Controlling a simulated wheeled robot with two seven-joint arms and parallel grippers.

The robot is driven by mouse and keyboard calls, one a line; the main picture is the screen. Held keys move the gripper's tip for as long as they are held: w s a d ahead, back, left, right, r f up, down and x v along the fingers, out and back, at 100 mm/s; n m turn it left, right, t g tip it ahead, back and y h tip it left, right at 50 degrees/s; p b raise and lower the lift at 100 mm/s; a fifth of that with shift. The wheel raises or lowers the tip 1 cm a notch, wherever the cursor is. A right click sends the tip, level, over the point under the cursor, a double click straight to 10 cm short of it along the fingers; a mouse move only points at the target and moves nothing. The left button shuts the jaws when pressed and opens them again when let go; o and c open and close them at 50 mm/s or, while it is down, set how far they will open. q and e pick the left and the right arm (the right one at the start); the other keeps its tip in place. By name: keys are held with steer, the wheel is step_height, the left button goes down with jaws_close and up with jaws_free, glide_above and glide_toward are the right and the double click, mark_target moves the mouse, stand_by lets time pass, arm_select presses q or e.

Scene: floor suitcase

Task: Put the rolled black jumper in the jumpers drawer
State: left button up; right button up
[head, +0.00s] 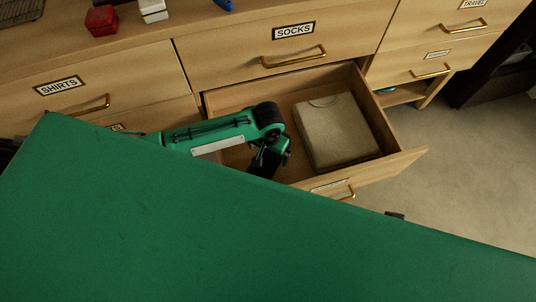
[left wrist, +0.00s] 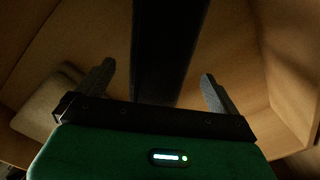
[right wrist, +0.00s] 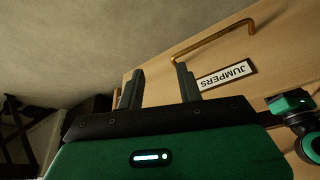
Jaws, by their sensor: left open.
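The jumpers drawer (head: 403,160) stands pulled out below the socks drawer. Its JUMPERS label (right wrist: 225,75) reads upside down in the right wrist view. My left gripper (head: 268,160) is inside the drawer's left half. In the left wrist view my left gripper (left wrist: 158,72) is open, fingers wide apart. A long dark shape, apparently the rolled black jumper (left wrist: 170,35), lies between and beyond the fingers; I cannot tell whether it rests on the drawer floor. My right gripper (right wrist: 161,85) is open and empty by the drawer front, below its brass handle (right wrist: 215,38); the head view hides it.
A folded beige item (head: 335,130) fills the drawer's right half. The shirts drawer (head: 60,90), socks drawer (head: 290,45) and travel drawer (head: 470,22) are shut. A red box (head: 101,20) stands on the dresser top. Carpet (head: 460,170) is clear at right.

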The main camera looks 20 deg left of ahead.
mark_target(268, 155)
arm_select(q)
step_height(268, 155, up, 6)
steer(key=shift+r+p, duration=0.15)
steer(key=shift+p, duration=0.4)
steer(key=shift+r, duration=0.35)
arm_select(e)
steer(key=x, duration=0.3)
steer(key=shift+s+f, duration=0.15)
steer(key=shift+f, duration=0.15)
